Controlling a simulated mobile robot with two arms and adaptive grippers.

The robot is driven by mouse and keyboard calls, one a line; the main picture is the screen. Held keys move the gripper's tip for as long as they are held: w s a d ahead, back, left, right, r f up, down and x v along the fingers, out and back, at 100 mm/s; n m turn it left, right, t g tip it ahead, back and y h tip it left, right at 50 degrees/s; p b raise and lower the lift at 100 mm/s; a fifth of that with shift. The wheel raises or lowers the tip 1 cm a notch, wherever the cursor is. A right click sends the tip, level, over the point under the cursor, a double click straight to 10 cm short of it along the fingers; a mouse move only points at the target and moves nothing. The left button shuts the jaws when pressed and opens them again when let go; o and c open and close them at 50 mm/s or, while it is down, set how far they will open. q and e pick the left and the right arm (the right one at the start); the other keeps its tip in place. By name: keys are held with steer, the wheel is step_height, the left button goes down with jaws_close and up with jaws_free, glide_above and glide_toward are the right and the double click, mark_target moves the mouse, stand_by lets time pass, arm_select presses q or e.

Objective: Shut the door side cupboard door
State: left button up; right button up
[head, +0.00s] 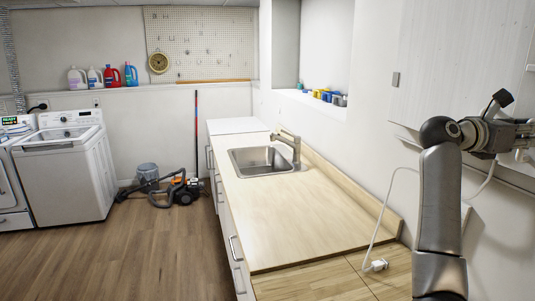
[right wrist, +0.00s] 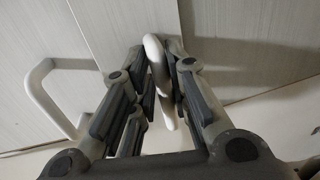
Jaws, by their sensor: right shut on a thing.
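The pale wood-grain wall cupboard (head: 455,60) hangs at the right of the head view. In the right wrist view a pale door panel (right wrist: 125,28) carries a whitish curved handle (right wrist: 154,52). My right gripper (right wrist: 160,75) is shut on this handle, with its dark finger pads on either side of it. In the head view my right arm reaches up to the cupboard, and its gripper is cut off by the right edge. I cannot tell how far the door stands open. My left gripper is not in view.
A second handle (right wrist: 45,90) stands out at the left of the right wrist view. Below the cupboard, a wooden counter (head: 310,220) with a sink (head: 262,160) runs along the wall. A white cable with a plug (head: 375,265) lies on it.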

steer(key=shift+w+d+m+g+p, duration=0.15)
steer(key=shift+d+g+p, duration=0.15)
steer(key=shift+d, duration=0.2)
steer(key=shift+w+d+m+g+p, duration=0.1)
steer(key=shift+d+m+g+p, duration=0.15)
steer(key=shift+d, duration=0.2)
steer(key=o, duration=1.2)
steer(key=shift+s+d+t, duration=0.1)
steer(key=shift+d+t, duration=0.05)
steer(key=shift+t, duration=0.1)
steer(key=o, duration=1)
steer(key=shift+a, duration=0.25)
